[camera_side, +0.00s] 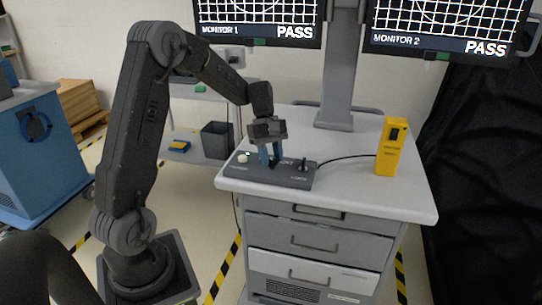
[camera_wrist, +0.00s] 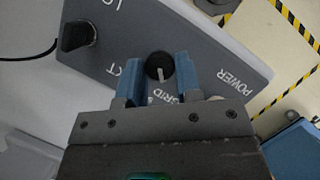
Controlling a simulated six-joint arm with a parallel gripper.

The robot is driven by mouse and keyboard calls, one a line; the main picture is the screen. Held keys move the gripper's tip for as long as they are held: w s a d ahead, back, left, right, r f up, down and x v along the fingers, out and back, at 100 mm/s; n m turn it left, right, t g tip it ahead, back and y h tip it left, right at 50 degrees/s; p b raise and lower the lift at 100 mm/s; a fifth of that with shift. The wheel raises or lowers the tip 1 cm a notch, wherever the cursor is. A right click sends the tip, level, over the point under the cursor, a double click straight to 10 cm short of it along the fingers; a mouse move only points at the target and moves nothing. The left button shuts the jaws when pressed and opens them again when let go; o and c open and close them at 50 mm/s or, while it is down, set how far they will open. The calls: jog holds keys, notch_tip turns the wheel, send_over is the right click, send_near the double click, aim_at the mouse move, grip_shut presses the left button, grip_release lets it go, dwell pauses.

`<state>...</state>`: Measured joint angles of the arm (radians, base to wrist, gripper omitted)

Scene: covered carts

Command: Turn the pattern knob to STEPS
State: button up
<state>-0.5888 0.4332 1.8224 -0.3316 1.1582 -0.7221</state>
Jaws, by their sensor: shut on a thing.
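The dark grey control box (camera_side: 290,178) lies on the white cart top. In the wrist view the box (camera_wrist: 215,60) carries a round black knob (camera_wrist: 154,62) with a white pointer line. The pointer is aimed toward the bottom of that picture, near the partly covered GRID label. My gripper (camera_side: 270,160) reaches down onto the box's middle; its blue fingers (camera_wrist: 157,80) are shut on the knob, one on each side. The fingers hide the knob in the side view. A STEPS label cannot be read in either view.
A black lever (camera_wrist: 77,36) stands at one end of the box, the POWER label (camera_wrist: 230,82) at the other. A yellow device (camera_side: 390,150) stands to the right, joined by a black cable. Monitor 1 (camera_side: 258,20) and monitor 2 (camera_side: 445,25) show grids and PASS.

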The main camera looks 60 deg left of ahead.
jog(key=m+g, duration=0.1)
jog(key=m, duration=0.2)
jog(key=shift+w+m, duration=0.15)
jog(key=shift+m, duration=0.25)
jog(key=shift+w+d+m+g+y, duration=0.1)
jog(key=shift+m+g+y, duration=0.25)
jog(key=shift+m, duration=0.6)
jog(key=shift+m+g+y, duration=0.15)
jog(key=shift+m+g, duration=0.4)
jog(key=shift+m, duration=0.4)
jog(key=o, duration=0.9)
jog(key=v, duration=1.4)
jog(key=shift+d, duration=0.1)
